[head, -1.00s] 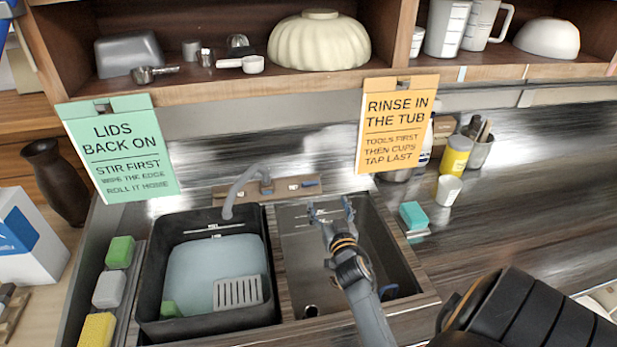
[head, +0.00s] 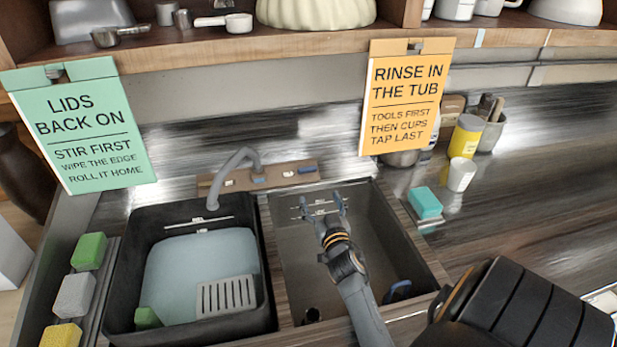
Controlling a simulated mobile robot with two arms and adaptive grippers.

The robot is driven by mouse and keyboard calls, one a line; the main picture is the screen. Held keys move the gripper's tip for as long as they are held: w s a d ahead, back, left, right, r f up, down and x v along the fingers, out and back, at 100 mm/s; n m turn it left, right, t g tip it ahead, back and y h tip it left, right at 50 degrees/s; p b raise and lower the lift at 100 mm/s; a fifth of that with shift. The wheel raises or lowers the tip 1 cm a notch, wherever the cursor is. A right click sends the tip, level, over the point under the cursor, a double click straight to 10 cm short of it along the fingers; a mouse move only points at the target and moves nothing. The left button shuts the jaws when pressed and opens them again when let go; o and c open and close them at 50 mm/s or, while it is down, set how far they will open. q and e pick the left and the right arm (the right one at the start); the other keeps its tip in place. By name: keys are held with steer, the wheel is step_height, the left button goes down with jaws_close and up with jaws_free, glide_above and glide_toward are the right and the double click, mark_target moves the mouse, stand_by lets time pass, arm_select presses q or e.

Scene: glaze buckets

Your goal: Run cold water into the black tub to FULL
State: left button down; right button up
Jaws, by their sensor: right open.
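The black tub (head: 120,285) stands at the left of the sink with pale bluish water (head: 195,262) in it. White marks (head: 199,222) show on its back inner wall, above the water's far edge. The grey tap (head: 236,160) curves over the tub's back edge; I cannot make out a stream. Its brown panel (head: 285,175) carries small white and blue controls. My right gripper (head: 321,206) is open and empty, over the grey basin right of the tub and in front of the panel. My left gripper is not in view.
A grey grate (head: 226,295) and a green sponge (head: 147,317) are in the tub. The grey basin (head: 390,235) holds a blue item (head: 398,291). Signs (head: 84,125) and (head: 406,97) hang from the shelf. A turquoise sponge (head: 425,202) and cups stand right.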

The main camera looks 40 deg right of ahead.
mark_target(308, 169)
steer(key=x, duration=1.3)
steer(key=shift+w+d, duration=0.15)
steer(key=shift+w, duration=0.15)
steer(key=c, duration=1.2)
